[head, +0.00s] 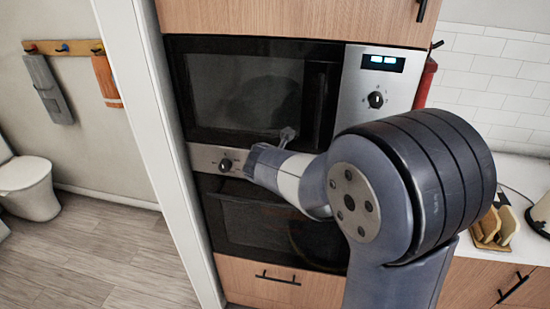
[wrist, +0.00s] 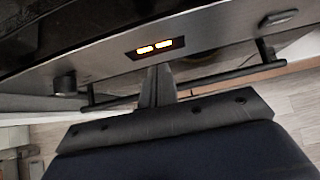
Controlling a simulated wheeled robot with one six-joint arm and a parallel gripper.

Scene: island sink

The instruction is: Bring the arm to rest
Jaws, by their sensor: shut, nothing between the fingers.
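My gripper (head: 287,136) is in front of the wall ovens in the head view, close to the strip between the upper and lower oven. It is small there, and my arm hides part of the area behind it. In the wrist view my gripper (wrist: 158,84) points at a metal control panel with a lit orange display (wrist: 160,47). Its fingers are together with nothing between them. I cannot tell whether the tips touch the panel.
The upper oven (head: 245,95) has a lit display and a knob (head: 375,99). The lower oven (head: 265,220) has a knob (head: 226,164) on its strip. A wooden rack (head: 490,228) stands on the counter at right. Open floor (head: 95,265) and a toilet (head: 28,188) are left.

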